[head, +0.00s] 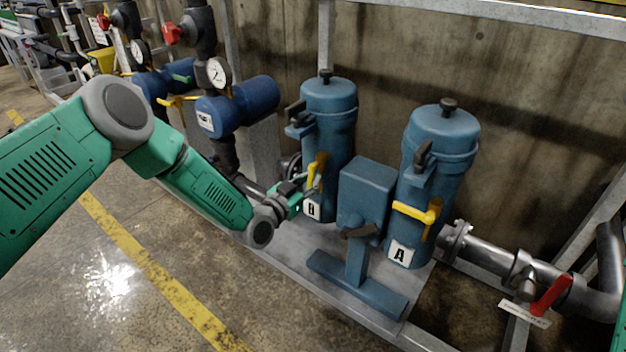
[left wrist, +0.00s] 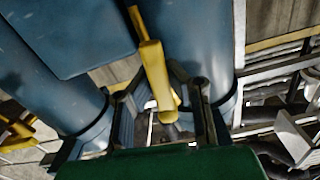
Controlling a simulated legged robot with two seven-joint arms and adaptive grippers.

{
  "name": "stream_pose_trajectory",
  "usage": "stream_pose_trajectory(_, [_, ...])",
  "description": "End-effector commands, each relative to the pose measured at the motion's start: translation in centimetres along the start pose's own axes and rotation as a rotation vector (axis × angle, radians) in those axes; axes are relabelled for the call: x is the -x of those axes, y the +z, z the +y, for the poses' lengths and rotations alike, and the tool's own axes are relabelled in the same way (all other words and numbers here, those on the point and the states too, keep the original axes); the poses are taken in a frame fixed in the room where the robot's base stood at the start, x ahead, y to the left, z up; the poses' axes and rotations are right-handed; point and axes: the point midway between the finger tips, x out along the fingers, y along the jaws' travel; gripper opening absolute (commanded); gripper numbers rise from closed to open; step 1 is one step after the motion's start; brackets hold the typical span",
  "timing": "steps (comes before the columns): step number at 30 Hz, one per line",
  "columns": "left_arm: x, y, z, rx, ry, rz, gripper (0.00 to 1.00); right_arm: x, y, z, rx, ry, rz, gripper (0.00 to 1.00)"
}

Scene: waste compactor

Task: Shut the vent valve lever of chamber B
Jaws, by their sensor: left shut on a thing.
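Chamber B is the blue cylinder (head: 328,115) with a white B label, left of the chamber A cylinder (head: 436,150). The yellow vent valve lever of chamber B (head: 319,165) stands close to upright on its front, tilted a little. My left gripper (head: 309,184) reaches it from the left and is shut on it. In the left wrist view, the yellow lever (left wrist: 153,70) passes between the two dark fingers of my left gripper (left wrist: 168,98). The exact finger contact is hard to make out. My right gripper is not in view.
A blue box on a stand (head: 366,195) stands between the chambers, close right of my gripper. Chamber A has its own yellow lever (head: 414,212), lying near level. A pipe with a red handle (head: 551,295) is at the lower right. Open floor (head: 130,290) lies in front.

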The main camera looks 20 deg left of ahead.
Motion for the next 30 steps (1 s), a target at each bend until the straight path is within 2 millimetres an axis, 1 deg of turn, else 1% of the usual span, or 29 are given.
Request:
stream_pose_trajectory(15, [0.1, -0.4, -1.6, -0.469, 0.004, -0.003, 0.00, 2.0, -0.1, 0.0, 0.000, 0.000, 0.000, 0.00])
stream_pose_trajectory(30, [0.1, -1.3, -2.9, -0.944, 0.007, -0.005, 0.00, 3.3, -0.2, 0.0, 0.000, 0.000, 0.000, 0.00])
